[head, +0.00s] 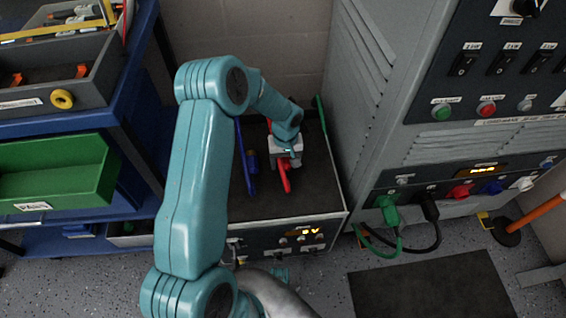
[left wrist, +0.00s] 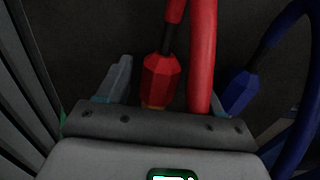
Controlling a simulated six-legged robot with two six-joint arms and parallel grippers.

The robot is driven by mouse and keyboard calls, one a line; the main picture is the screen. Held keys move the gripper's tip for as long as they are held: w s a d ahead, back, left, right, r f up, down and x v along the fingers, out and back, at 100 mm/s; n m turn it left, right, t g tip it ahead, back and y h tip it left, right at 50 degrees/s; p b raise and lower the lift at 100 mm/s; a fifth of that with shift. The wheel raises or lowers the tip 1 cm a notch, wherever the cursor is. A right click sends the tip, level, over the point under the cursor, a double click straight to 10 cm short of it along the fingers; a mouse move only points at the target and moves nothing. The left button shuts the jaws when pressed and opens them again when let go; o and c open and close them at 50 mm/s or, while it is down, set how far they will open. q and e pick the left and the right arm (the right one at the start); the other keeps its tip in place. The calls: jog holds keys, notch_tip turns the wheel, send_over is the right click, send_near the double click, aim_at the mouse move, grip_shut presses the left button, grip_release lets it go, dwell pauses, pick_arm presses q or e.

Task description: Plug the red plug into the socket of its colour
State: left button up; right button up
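The red plug (left wrist: 160,80) lies on the dark top of the low transformer unit, with its red cable (left wrist: 201,55) looping beside it. In the head view its red part (head: 285,178) shows just below my left gripper (head: 289,158). In the left wrist view the left finger (left wrist: 117,80) stands apart from the plug, with a gap between them. The other finger is mostly hidden near the red cable. The gripper looks open around the plug. The red socket (head: 460,191) is on the lower panel of the grey cabinet at right. My right gripper is not in view.
A blue plug (left wrist: 240,90) lies right of the red cable. A green plug (head: 388,211) and a black plug (head: 430,208) sit in the cabinet panel, beside blue (head: 492,187) and white (head: 523,183) sockets. A blue shelf with a green bin (head: 55,175) stands at left.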

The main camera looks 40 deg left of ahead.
aim_at(285, 162)
pick_arm(q)
jog(key=c, duration=0.9)
jog(key=shift+o, duration=0.3)
jog(key=shift+r+p, duration=1.9)
jog(key=shift+r, duration=1.15)
